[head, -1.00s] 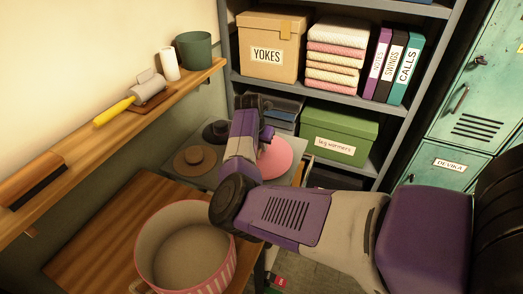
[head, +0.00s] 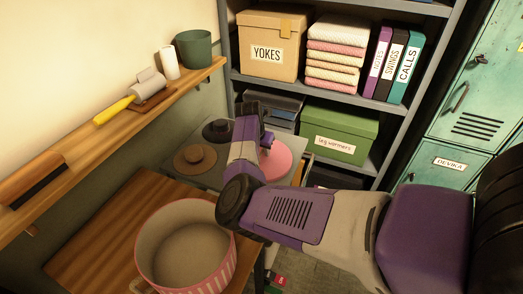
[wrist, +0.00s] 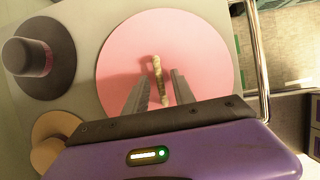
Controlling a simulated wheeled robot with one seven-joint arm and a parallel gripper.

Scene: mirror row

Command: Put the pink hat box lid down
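The pink hat box lid (head: 278,160) lies flat on a grey surface, partly hidden behind my arm in the head view. In the wrist view the round lid (wrist: 205,50) fills the middle, with a narrow tan handle (wrist: 157,68) at its centre. My gripper (wrist: 160,80) is over the lid, its two fingers apart on either side of the handle, with a gap showing to each. The open pink striped hat box (head: 222,270) stands on the wooden table and looks empty.
A brown hat (head: 195,157) and a dark hat (head: 217,130) lie left of the lid; the dark hat (wrist: 38,62) is close to it in the wrist view. A metal rail (wrist: 257,60) runs along the right edge. A shelf unit with a green box (head: 338,132) stands behind.

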